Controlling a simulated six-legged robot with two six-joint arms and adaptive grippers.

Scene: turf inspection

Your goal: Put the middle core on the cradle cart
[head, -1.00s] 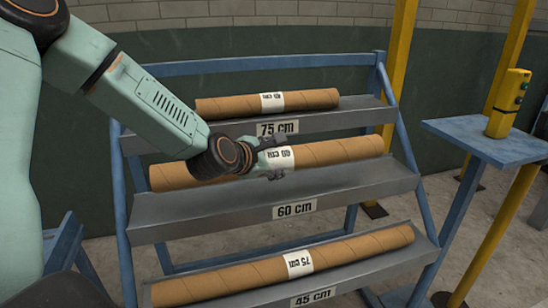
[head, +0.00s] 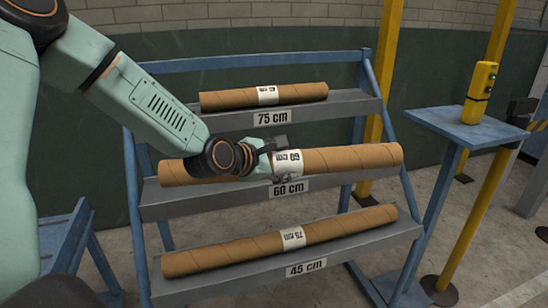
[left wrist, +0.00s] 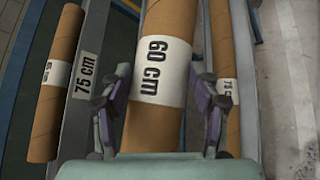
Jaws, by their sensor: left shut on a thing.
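The middle core (head: 350,158) is a brown cardboard tube with a white 60 cm label. My left gripper (head: 279,160) is shut on it at the label, one finger above and one below. In the left wrist view the fingers (left wrist: 162,105) lie on both sides of the core (left wrist: 158,75), just below its label. The core is roughly level, at the front of the middle shelf (head: 160,200); I cannot tell whether it touches the shelf. My right gripper is not in view. I cannot identify the cradle cart; a blue frame (head: 66,245) shows partly at lower left.
A shorter core (head: 305,92) lies on the top shelf and a 75 cm-labelled core (head: 350,225) on the bottom shelf.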

